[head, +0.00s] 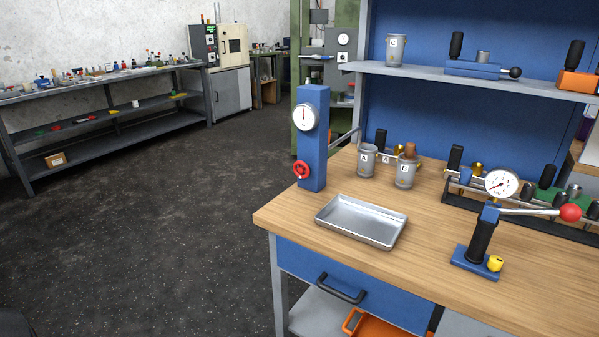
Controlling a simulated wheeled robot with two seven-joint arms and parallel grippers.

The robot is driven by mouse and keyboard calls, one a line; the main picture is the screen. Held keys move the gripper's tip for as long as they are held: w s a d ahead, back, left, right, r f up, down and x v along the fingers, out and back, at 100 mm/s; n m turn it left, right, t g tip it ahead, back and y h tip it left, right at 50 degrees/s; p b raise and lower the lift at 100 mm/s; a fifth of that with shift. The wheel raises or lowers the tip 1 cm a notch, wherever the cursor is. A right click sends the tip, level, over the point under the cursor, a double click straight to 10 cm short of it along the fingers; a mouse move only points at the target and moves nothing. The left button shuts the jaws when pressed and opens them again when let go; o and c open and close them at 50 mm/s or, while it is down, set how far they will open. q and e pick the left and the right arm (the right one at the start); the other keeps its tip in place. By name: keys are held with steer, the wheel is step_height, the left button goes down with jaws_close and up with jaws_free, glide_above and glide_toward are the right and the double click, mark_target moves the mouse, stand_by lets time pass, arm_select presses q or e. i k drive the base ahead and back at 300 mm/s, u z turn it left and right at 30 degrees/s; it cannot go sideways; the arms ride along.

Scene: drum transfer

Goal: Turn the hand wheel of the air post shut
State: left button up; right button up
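The air post (313,150) is a blue upright column at the left end of the wooden workbench. A round white gauge (304,117) is on its upper front. The red hand wheel (301,170) is low on its front left side. I cannot tell from this view how far the wheel is turned. Neither of my grippers is in view, and nothing touches the wheel.
A metal tray (361,221) lies on the workbench (408,258) in front of the post. Metal cups (367,162) stand right of it. A blue stand with gauge and red-knobbed lever (481,235) is further right. Floor left of the bench is clear.

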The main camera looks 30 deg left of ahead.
mark_target(301, 168)
steer(key=u, duration=0.45)
steer(key=k, duration=0.95)
steer(key=u, duration=1.9)
steer(key=i, duration=2.05)
steer(key=z, duration=1.5)
steer(key=i, duration=1.05)
steer(key=z, duration=0.95)
steer(key=i, duration=0.35)
steer(key=u, duration=0.05)
